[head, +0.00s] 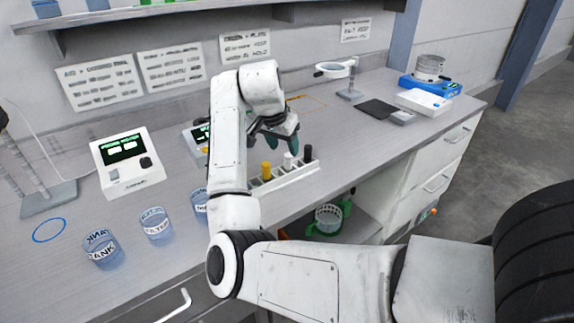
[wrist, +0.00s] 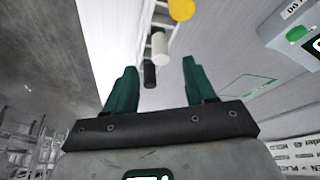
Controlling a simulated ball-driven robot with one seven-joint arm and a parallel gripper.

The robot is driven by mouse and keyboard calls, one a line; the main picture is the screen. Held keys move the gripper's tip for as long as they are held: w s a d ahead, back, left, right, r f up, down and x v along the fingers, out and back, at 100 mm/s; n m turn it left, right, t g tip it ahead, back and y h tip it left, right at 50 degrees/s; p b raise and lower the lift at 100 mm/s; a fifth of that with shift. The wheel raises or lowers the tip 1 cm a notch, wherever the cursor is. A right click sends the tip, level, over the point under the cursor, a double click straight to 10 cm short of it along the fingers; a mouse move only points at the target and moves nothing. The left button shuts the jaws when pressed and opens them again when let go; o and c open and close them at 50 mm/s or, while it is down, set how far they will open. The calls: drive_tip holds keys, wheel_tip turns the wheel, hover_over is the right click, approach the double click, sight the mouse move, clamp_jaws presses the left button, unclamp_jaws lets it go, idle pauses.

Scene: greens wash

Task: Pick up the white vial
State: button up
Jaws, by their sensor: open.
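The white vial (head: 288,160) stands in the middle of a pale rack (head: 286,182) on the bench, between a yellow vial (head: 267,171) and a black vial (head: 308,153). In the wrist view the white vial (wrist: 160,50) shows between and beyond my fingertips, with the black vial (wrist: 150,74) nearer the left finger and the yellow vial (wrist: 181,9) at the top. My gripper (head: 284,143) is open and empty, with green fingers just above and behind the rack. It also shows in the wrist view (wrist: 158,66). The rack hides the vials' lower ends.
Labelled beakers (head: 157,227) stand at the bench's left front. A display device (head: 126,162) stands behind them, and another sits partly hidden behind my arm. A black pad (head: 379,110) and a white box (head: 424,102) lie to the right. The bench's front edge is close to the rack.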

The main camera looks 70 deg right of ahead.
sight(287, 155)
drive_tip(key=x, duration=0.5)
drive_tip(key=shift+f+p, duration=0.1)
drive_tip(key=shift+p, duration=0.25)
clamp_jaws()
